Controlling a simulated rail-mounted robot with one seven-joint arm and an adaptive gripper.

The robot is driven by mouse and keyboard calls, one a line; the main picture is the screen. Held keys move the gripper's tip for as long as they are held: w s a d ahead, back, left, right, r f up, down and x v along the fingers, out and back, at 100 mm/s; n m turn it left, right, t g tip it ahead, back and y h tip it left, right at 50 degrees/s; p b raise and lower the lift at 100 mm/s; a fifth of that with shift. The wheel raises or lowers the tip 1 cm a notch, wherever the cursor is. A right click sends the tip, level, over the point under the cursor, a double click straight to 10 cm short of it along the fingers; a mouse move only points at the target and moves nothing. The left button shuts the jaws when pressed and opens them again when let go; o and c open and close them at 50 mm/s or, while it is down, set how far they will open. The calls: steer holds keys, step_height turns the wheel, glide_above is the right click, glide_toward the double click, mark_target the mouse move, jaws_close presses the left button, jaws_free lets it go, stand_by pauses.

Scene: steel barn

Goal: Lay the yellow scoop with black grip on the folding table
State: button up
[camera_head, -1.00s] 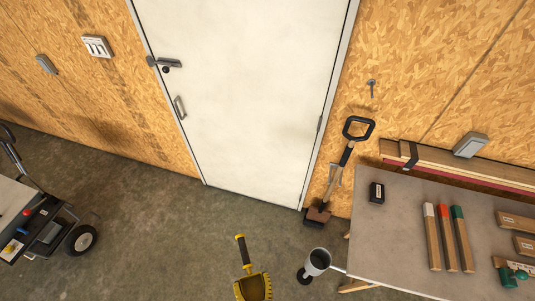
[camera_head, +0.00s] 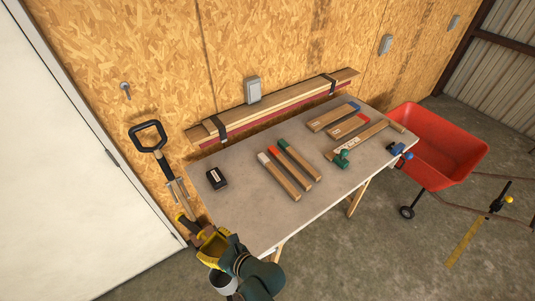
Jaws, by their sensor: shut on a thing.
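The yellow scoop (camera_head: 212,246) with its black grip (camera_head: 187,224) is at the lower left, just off the near left corner of the folding table (camera_head: 228,181). The table has a grey top and wooden legs. My gripper (camera_head: 229,251) is shut on the scoop, with the dark arm coming up from the bottom edge. The fingertips are partly hidden against the scoop. The black grip points up and left, toward the door. The scoop looks apart from the tabletop, but its height over it cannot be told.
A blue clamp (camera_head: 398,150) is at the right edge. The table's near left top is clear.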

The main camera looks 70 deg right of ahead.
steer(key=s+d+m+g+h+b, duration=0.15)
steer(key=s+d+b, duration=0.25)
steer(key=d, duration=0.8)
steer(key=s+d+m+h+b, duration=0.3)
steer(key=s+d, duration=0.1)
steer(key=d, duration=0.7)
steer(key=shift+n+g, duration=0.25)
steer(key=f+b, duration=0.1)
steer(key=f, duration=0.2)
steer(key=f+b, duration=0.1)
steer(key=f, duration=0.3)
steer(key=f+b, duration=0.1)
steer(key=f, duration=0.2)
steer(key=shift+d+f+b, duration=0.2)
steer(key=shift+d+b, duration=0.1)
steer(key=shift+f, duration=0.1)
steer(key=shift+f, duration=0.1)
